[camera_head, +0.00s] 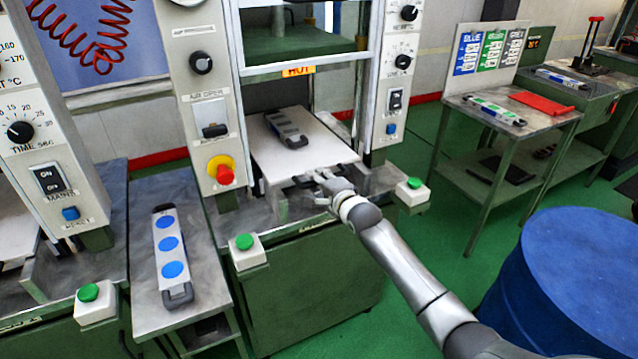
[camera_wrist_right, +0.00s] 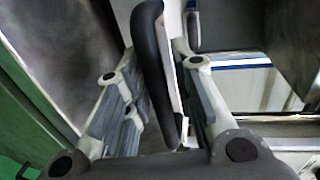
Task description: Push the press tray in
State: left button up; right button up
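The press tray (camera_head: 288,154) is a pale flat plate that sticks out from the opening of the middle press in the head view. A grey mould (camera_head: 285,127) lies on it towards the back. A black bar handle (camera_wrist_right: 155,60) shows in the right wrist view, between the fingers of my right gripper (camera_wrist_right: 158,95). In the head view my right gripper (camera_head: 323,188) is at the tray's front edge and partly hides the handle. The fingers are apart around the bar; whether both press on it I cannot tell. My left gripper is not in view.
Green-button boxes (camera_head: 248,252) (camera_head: 412,191) flank the press front. A mould with blue discs (camera_head: 168,250) lies on the left side table. A blue drum (camera_head: 575,285) stands at right. A side table (camera_head: 500,130) bears another mould and a red plate. Green floor between is clear.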

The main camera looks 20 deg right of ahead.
jog(key=shift+o, duration=0.4)
jog(key=shift+f, duration=0.15)
jog(key=shift+s, duration=0.75)
jog(key=v, duration=1)
jog(key=shift+s+r, duration=0.25)
jog(key=shift+d, duration=0.15)
